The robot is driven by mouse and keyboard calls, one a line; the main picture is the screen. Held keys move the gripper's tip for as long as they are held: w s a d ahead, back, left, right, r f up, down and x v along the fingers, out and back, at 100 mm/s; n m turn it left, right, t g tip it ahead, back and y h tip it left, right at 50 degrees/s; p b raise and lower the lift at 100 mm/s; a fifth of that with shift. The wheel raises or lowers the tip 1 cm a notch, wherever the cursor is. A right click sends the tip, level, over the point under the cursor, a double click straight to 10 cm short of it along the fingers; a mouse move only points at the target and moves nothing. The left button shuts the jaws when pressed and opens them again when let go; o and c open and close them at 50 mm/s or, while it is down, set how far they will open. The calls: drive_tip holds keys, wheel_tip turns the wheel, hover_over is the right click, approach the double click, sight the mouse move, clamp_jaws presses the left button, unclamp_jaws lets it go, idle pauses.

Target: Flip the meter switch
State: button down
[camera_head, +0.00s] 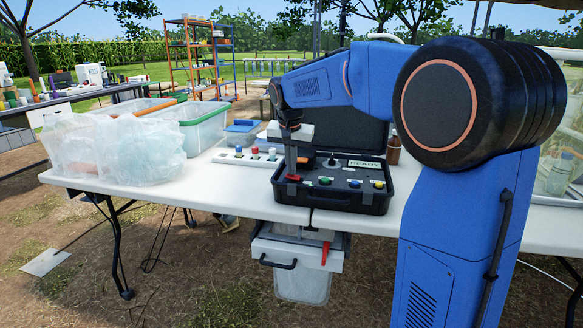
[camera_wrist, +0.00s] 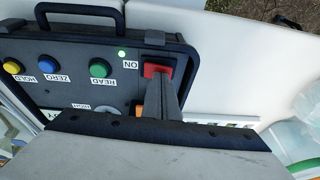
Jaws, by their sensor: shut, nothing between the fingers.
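The meter is an open black case (camera_head: 330,202) on the white table, with a grey control panel that also shows in the wrist view (camera_wrist: 60,48). Its red switch (camera_wrist: 156,69) sits in a corner of the panel beside the label ON and a lit green lamp (camera_wrist: 122,53). In the head view the red switch (camera_head: 293,178) is at the panel's left front. The meter's display (camera_head: 364,164) appears to read READY. My gripper (camera_head: 291,173) is shut and empty, pointing down at the switch. In the wrist view its fingertips (camera_wrist: 162,80) overlap the switch; whether they press it is unclear.
Green (camera_wrist: 100,68), blue (camera_wrist: 54,72) and yellow (camera_wrist: 13,66) buttons line the panel beside the switch. A white rack with coloured caps (camera_head: 245,157) stands left of the case. Plastic bags (camera_head: 115,150) and a green-rimmed bin (camera_head: 203,130) occupy the table's left.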

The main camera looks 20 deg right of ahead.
drive_tip(key=d+v, duration=0.1)
drive_tip(key=v, duration=1.2)
drive_tip(key=shift+s+d+r, duration=0.2)
drive_tip(key=shift+d+r, duration=0.05)
drive_tip(key=shift+d, duration=0.35)
drive_tip(key=s+a+f+n, duration=0.1)
drive_tip(key=s+f+n, duration=0.1)
drive_tip(key=s+f, duration=0.6)
drive_tip(key=s+a+f+n+t+y, duration=0.1)
drive_tip(key=s+f+n, duration=0.1)
drive_tip(key=s+f, duration=0.6)
drive_tip(key=s+a+f+n, duration=0.1)
drive_tip(key=s+f+n, duration=0.2)
drive_tip(key=s+f, duration=0.5)
drive_tip(key=s, duration=1.1)
drive_tip(key=shift+s+t, duration=0.35)
drive_tip(key=shift+t, duration=0.05)
drive_tip(key=shift+r, duration=0.1)
